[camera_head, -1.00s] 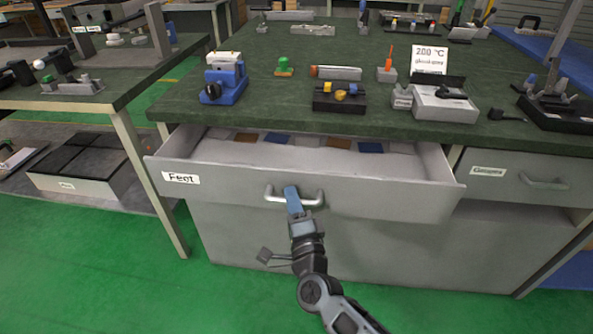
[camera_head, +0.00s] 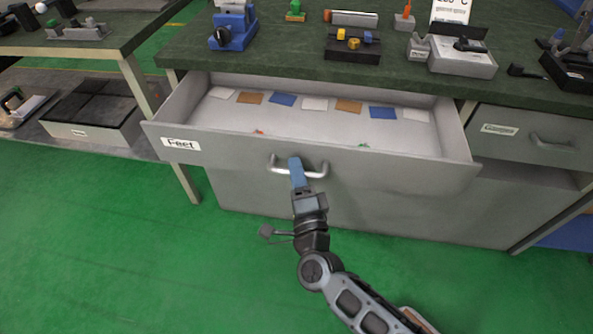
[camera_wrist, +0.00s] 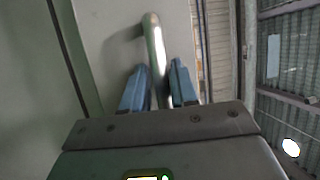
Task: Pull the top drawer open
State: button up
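The top drawer (camera_head: 230,165), a grey drawer labelled "Feet", stands well open under the green bench top. Its interior shows a row of white, brown and blue cards. Its metal bar handle (camera_head: 315,172) is at the middle of the front. My gripper (camera_head: 296,165) is at the handle, with its blue fingers around the bar. In the wrist view the handle (camera_wrist: 155,50) passes between the two blue fingers of my gripper (camera_wrist: 158,85). The fingers are close to the bar on both sides; a narrow gap may show, so firm contact is unclear.
The bench top (camera_head: 290,50) carries a blue vise (camera_head: 234,27), a black block with yellow parts (camera_head: 352,45) and a grey device (camera_head: 462,55). A second drawer labelled "Gauges" (camera_head: 525,135) is shut at the right. Green floor (camera_head: 130,260) lies clear in front.

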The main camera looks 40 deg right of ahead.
jog(key=shift+o, duration=1.1)
jog(key=v, duration=0.7)
jog(key=shift+s+a+b, duration=0.25)
jog(key=shift+s+b, duration=0.1)
jog(key=shift+b, duration=0.05)
jog(key=shift+s, duration=0.1)
jog(key=s+a+r+n+g+y+p, duration=0.1)
jog(key=s+r+n+y, duration=0.3)
jog(key=s+r+n, duration=0.4)
jog(key=s+a+r+n+g+y+p, duration=0.1)
jog(key=s+a+r+n+y+p, duration=0.1)
jog(key=s+r+n+y, duration=0.3)
jog(key=s+r+n+p, duration=0.1)
jog(key=s+r+n, duration=0.3)
jog(key=s+n, duration=0.6)
jog(key=shift+s+a+g+y, duration=0.3)
jog(key=shift+s+a, duration=0.1)
jog(key=shift+s, duration=0.8)
jog(key=shift+f, duration=0.1)
